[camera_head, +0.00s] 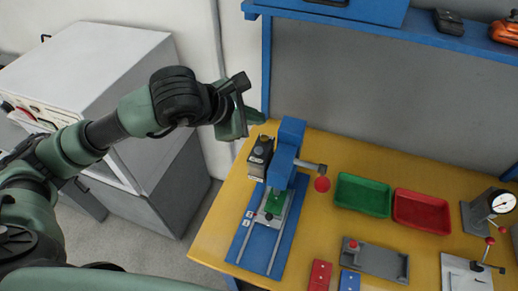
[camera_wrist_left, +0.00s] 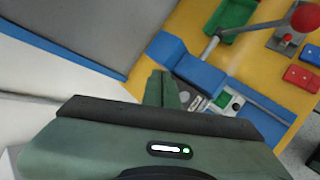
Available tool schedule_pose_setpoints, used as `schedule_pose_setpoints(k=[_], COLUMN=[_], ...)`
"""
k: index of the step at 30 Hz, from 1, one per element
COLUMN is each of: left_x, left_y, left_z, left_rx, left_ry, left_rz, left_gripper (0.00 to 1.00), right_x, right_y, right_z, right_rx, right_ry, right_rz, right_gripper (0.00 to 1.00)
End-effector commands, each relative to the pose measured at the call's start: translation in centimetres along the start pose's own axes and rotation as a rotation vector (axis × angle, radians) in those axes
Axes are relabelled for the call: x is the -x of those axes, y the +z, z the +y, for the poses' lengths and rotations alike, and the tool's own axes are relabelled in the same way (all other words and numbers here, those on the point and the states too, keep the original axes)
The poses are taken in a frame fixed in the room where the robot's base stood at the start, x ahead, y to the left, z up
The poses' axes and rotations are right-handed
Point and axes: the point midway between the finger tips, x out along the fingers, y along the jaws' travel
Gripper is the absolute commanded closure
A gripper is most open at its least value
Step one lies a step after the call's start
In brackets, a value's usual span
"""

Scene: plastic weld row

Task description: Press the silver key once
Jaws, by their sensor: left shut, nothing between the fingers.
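A blue press (camera_head: 283,160) stands on a blue base plate (camera_head: 236,246) at the left end of the yellow table; it also shows in the left wrist view (camera_wrist_left: 200,72). A dark box (camera_head: 259,158) is fixed at its left side. Two small pale rectangles (camera_head: 247,218) lie on the base plate's left edge. I cannot tell which part is the silver key. A green piece (camera_head: 274,202) sits under the press head. My left gripper (camera_head: 260,117) is shut and empty, above and behind the press, touching nothing visible. Its fingers show in the left wrist view (camera_wrist_left: 163,91). My right gripper is not visible.
A lever with a red knob (camera_head: 322,184) sticks out right of the press. Green (camera_head: 363,195) and red (camera_head: 421,211) trays lie further right, with a grey fixture (camera_head: 376,262) in front. A blue-framed shelf (camera_head: 380,27) runs above. A white cabinet (camera_head: 85,70) stands left.

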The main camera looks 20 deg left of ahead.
Motion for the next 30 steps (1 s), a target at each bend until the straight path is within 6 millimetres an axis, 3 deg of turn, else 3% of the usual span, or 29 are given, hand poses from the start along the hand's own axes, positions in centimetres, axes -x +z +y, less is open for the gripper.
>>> schedule_pose_setpoints(k=[11,15,20,30], left_x=[-3.7,-5.1,-5.5,-5.4], left_y=[-2.8,-3.7,-4.0,-4.0], left_z=[-2.8,-3.7,-4.0,-4.0], left_rx=[0.001,0.0,0.0,0.0], left_ry=[-0.004,0.0,0.001,0.0], left_rz=[0.003,0.0,0.0,0.0], left_gripper=[1.0,1.0,1.0,1.0], right_x=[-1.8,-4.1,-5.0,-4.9], right_y=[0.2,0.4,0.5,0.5], right_z=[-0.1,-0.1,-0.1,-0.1], right_rx=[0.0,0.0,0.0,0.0], right_ry=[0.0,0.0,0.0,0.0], right_rz=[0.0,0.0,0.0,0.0], right_gripper=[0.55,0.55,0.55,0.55])
